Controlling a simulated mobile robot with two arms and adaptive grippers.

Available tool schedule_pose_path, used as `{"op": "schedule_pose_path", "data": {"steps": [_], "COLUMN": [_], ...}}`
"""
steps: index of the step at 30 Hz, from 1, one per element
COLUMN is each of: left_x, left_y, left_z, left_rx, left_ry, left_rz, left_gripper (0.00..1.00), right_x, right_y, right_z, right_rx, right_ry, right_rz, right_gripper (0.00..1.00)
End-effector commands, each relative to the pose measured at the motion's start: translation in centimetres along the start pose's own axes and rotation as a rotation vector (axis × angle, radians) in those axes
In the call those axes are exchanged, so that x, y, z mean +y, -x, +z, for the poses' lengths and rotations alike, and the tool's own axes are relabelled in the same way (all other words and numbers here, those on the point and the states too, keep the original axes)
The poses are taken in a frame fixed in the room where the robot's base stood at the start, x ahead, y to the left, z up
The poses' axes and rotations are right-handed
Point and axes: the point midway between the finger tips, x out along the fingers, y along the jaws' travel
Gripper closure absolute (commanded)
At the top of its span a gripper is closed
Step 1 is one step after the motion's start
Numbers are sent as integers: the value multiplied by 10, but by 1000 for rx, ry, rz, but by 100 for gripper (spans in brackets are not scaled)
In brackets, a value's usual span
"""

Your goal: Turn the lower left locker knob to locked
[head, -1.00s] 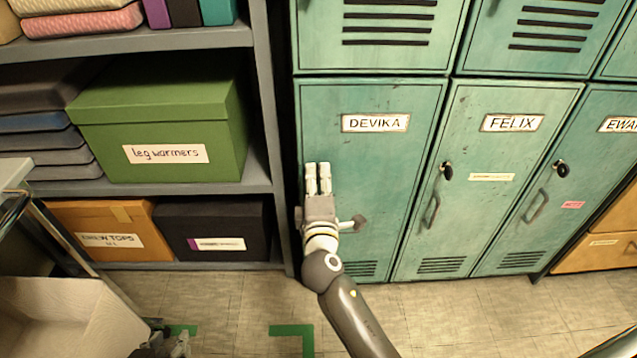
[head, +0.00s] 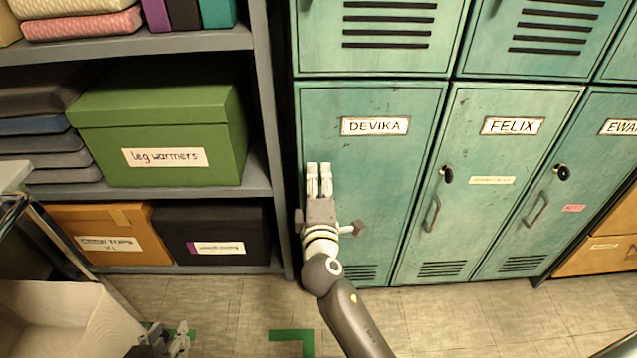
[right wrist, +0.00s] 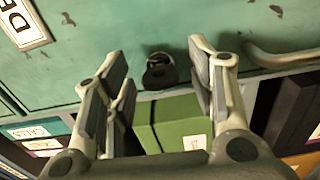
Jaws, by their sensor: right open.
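The lower left locker is the teal door labelled DEVIKA (head: 420,130). Its dark knob (right wrist: 160,72) shows in the right wrist view, between my open fingers and a little beyond their tips; I cannot tell its setting. In the head view the knob is hidden behind my right gripper (head: 319,180), which is upright in front of the door's left part. The right gripper (right wrist: 160,80) is open and empty, apart from the knob as far as I can see. My left gripper (head: 174,345) is low at the bottom left, too small to read.
The door's handle (right wrist: 285,54) runs beside one finger in the wrist view. The FELIX locker (head: 480,190) is to the right. A grey shelf (head: 262,110) with a green box (head: 165,130) stands to the left. Floor in front is mostly clear.

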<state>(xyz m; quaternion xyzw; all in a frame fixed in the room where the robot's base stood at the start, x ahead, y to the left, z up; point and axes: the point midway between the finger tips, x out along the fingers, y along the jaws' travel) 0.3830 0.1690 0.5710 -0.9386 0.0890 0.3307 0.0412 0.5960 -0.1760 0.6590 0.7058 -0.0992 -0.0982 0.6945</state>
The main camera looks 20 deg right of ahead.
Motion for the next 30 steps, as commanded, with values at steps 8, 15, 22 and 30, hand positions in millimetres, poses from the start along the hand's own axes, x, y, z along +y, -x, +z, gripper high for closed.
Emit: {"op": "schedule_pose_path", "data": {"steps": [8, 15, 22, 30], "left_x": [1, 0, 0, 0], "left_y": [0, 0, 0, 0], "left_z": [0, 0, 0, 0], "left_rx": [-1, -1, -1, -1], "left_ry": [0, 0, 0, 0], "left_rz": [2, 1, 1, 1], "left_gripper": [68, 68, 68, 68], "right_x": [-1, -2, -1, 0], "right_y": [6, 44, 88, 117], "right_z": [0, 0, 0, 0], "right_rx": [1, 1, 1, 0], "right_ry": [1, -1, 1, 1], "right_rz": [-1, -4, -3, -1], "right_gripper": [49, 49, 49, 49]}}
